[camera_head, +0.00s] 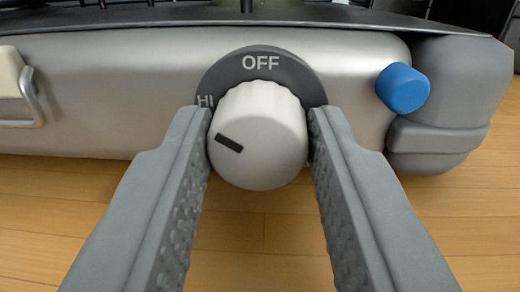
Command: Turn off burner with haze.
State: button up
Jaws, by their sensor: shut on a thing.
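A white round knob (258,135) sits on the front of a silver camping stove (110,90). Behind it is a dark grey dial plate (262,62) with "OFF" at the top and "HI" at the left. The burner itself and any haze are out of view; only the edge of the stove's dark top shows.
A blue button-like part (402,88) sticks out right of the dial, beside a grey corner piece (450,100). A cream latch (18,88) is at the far left. Wooden planks (470,215) show below the stove.

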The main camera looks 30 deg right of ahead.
jog(key=m, duration=0.4)
jog(key=shift+f+m+h, duration=0.1)
jog(key=shift+m+h, duration=0.3)
jog(key=shift+m+g, duration=0.3)
jog(key=shift+m, duration=2.5)
jog(key=o, duration=0.7)
jog(key=v, duration=1.7)
jog(key=shift+a, duration=0.35)
jog(key=shift+f, duration=0.15)
